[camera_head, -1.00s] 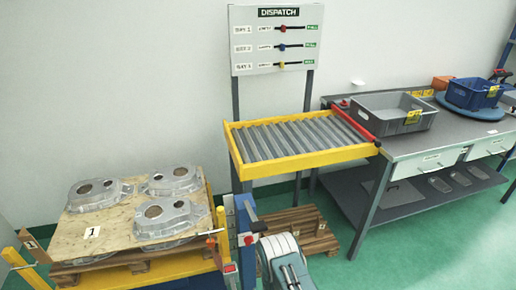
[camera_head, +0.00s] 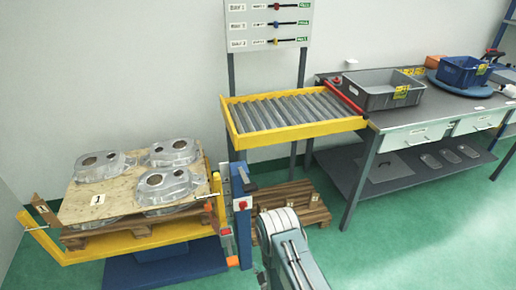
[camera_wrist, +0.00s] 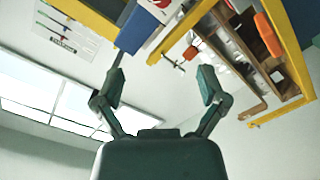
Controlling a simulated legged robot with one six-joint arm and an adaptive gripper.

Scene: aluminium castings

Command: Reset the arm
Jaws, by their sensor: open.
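My gripper (camera_wrist: 160,88) shows in the wrist view with its two fingers spread apart. It is open and nothing is between the fingers. Beyond it are the yellow lift frame and the wooden pallet (camera_wrist: 262,45), seen at a steep tilt. In the head view only a grey link of my arm shows at the bottom centre; the gripper is outside that view.
Aluminium castings (camera_head: 168,186) lie on a plywood sheet on a yellow and blue lift (camera_head: 165,270) at the left. A roller conveyor (camera_head: 290,112), a workbench (camera_head: 440,112) with a grey bin (camera_head: 376,91) and a blue bin (camera_head: 466,71) stand right. Green floor is clear at bottom right.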

